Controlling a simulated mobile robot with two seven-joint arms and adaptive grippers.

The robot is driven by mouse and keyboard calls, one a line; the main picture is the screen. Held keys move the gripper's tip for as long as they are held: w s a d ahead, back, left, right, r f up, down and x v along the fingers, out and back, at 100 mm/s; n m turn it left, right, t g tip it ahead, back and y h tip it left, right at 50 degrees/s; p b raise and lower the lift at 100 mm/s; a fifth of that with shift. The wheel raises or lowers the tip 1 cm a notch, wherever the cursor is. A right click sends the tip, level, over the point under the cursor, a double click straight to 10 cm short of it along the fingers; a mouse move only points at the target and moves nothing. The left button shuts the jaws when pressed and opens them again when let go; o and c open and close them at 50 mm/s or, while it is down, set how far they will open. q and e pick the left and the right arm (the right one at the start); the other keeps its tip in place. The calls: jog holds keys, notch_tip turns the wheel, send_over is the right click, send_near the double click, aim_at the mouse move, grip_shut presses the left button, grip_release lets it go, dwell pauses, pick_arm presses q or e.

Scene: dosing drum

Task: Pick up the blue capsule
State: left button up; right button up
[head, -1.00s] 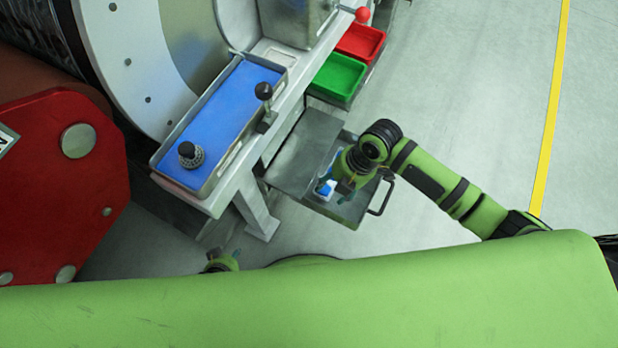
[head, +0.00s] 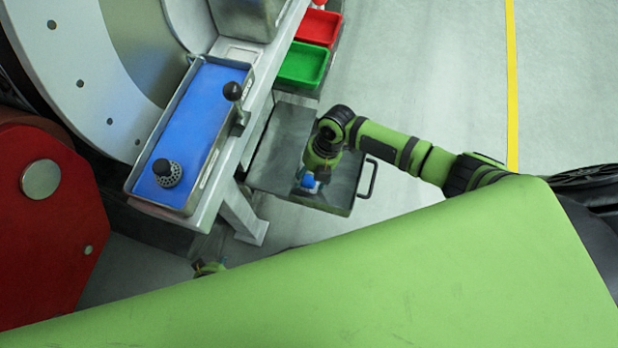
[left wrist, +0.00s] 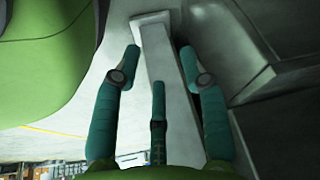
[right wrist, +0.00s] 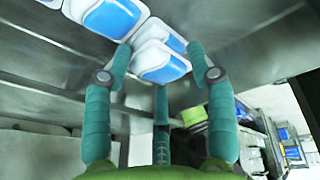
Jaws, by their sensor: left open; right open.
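A blue-and-white capsule (right wrist: 162,62) lies at the fingertips of my right gripper (right wrist: 158,72) in the right wrist view. The gripper is open, with teal fingers on both sides of the capsule's near part. A second blue-and-white capsule (right wrist: 110,16) lies beyond it. In the head view a blue capsule (head: 308,182) shows just below my right gripper (head: 312,172), over a grey metal drawer (head: 340,200); the gripper hides part of it. My left gripper (left wrist: 160,65) is open and empty, near a light grey machine leg (left wrist: 170,90).
A blue-lined tray (head: 200,115) with a black knob (head: 167,172) and lever (head: 233,91) stands left of the drawer. Green (head: 303,64) and red (head: 318,27) bins are behind. The drawer's handle (head: 368,180) sticks out right. Open floor lies to the right.

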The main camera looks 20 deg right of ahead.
jog(key=c, duration=0.3)
jog(key=shift+r, duration=0.1)
jog(key=shift+c, duration=0.2)
